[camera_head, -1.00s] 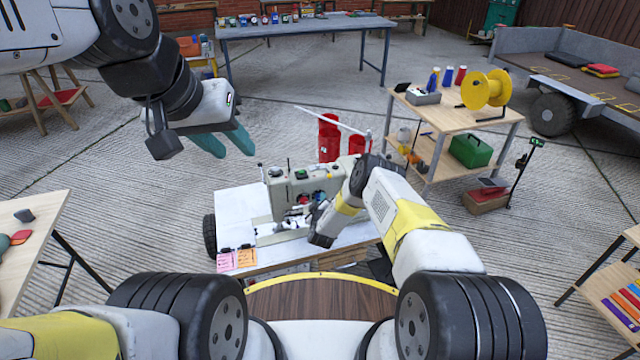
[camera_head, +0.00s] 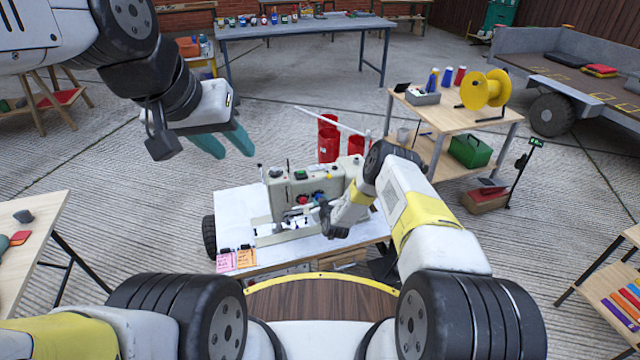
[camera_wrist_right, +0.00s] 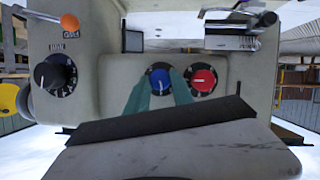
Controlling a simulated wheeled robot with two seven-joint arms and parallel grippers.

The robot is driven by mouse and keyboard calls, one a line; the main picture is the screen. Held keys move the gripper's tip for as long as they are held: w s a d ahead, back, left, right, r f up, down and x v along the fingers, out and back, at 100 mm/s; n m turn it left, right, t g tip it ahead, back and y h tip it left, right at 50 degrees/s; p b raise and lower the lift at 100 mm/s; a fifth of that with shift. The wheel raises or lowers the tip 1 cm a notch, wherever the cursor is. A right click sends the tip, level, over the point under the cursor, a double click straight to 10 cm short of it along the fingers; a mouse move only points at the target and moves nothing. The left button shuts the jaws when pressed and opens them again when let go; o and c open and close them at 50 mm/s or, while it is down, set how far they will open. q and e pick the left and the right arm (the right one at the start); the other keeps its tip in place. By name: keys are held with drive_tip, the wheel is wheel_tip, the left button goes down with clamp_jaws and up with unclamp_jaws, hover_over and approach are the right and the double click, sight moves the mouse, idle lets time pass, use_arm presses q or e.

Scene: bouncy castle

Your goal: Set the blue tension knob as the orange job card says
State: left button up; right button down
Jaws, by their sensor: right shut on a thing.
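The beige sewing machine (camera_head: 340,178) stands on a white-topped table. The blue knob (camera_wrist_right: 160,80) is on its panel beside a red knob (camera_wrist_right: 203,79). My right gripper (camera_wrist_right: 159,88) is shut on the blue knob, one teal finger on each side of it. The fingers partly cover its dial, and I cannot read the setting. In the head view my right wrist is in front of the machine. The orange job card (camera_head: 246,258) lies at the table's front left; its writing is too small to read. My left gripper (camera_head: 224,143) is open and empty, in the air left of the machine.
A pink card (camera_head: 226,262) lies next to the orange one. A black dial (camera_wrist_right: 54,75) and an orange-tipped lever (camera_wrist_right: 69,22) are also on the machine. Red cylinders (camera_head: 328,140) stand behind it. A wooden shelf table (camera_head: 450,115) stands at the right.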

drive_tip(key=shift+d+m+y, duration=0.1)
drive_tip(key=shift+m+y, duration=0.4)
drive_tip(key=shift+m, duration=0.3)
drive_tip(key=c, duration=1.1)
unclamp_jaws()
drive_tip(key=v, duration=0.7)
drive_tip(key=shift+s+d+r, duration=0.15)
drive_tip(key=shift+s+r, duration=0.1)
